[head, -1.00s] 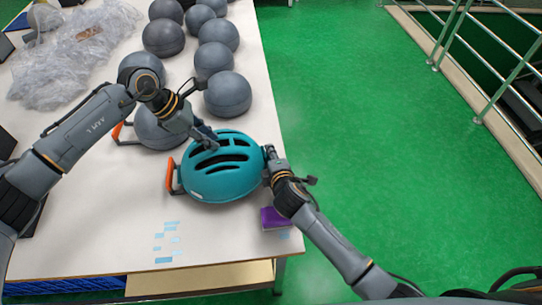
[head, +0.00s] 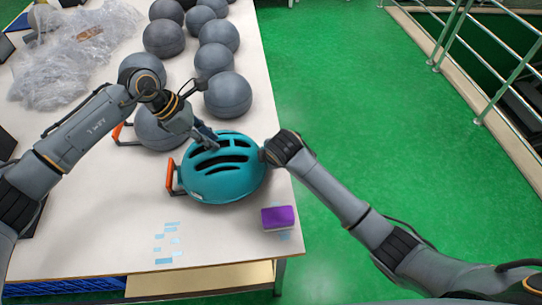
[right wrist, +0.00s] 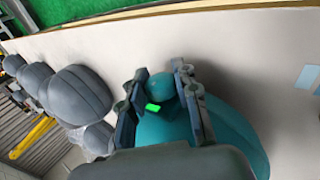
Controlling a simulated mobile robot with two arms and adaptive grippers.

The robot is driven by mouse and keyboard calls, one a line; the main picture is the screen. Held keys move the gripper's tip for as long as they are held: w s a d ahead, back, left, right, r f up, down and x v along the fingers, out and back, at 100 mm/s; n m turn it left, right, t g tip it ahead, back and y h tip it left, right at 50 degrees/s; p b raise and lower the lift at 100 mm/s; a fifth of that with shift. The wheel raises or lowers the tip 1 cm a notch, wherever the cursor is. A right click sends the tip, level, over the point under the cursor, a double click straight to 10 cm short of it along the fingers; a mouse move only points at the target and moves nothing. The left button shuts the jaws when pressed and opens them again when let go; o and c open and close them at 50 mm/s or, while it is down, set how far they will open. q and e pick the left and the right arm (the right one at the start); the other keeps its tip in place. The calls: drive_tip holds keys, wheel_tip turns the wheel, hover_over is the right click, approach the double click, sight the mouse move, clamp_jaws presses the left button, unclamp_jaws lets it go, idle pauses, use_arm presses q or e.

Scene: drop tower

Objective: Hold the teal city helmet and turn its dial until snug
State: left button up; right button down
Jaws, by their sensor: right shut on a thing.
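The teal helmet (head: 224,176) sits near the table's right edge, with dark vents on top. An orange handle (head: 170,176) shows at its left side. My left gripper (head: 210,138) rests against the helmet's upper left near the vents; its fingertips are too small to read. My right gripper (head: 266,156) is at the helmet's right end. In the right wrist view its two fingers (right wrist: 166,86) are on either side of a rounded teal dial (right wrist: 170,84), shut on it. A small bright green patch (right wrist: 153,107) shows beside the dial. The helmet's underside is hidden.
Several grey balls (head: 228,94) stand behind the helmet, one beside an orange handle (head: 122,132). Clear plastic wrap (head: 75,55) lies at the back left. A purple-topped block (head: 278,217) sits at the right edge. The table's front (head: 110,215) is mostly clear.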

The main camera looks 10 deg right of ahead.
drive_tip(key=shift+s+f, duration=0.2)
drive_tip(key=shift+f, duration=0.05)
drive_tip(key=c, duration=1)
unclamp_jaws()
drive_tip(key=shift+r, duration=0.2)
drive_tip(key=shift+s+r, duration=0.15)
drive_tip(key=shift+r, duration=0.15)
drive_tip(key=v, duration=1.1)
drive_tip(key=shift+s+d+r, duration=0.1)
drive_tip(key=shift+s, duration=0.05)
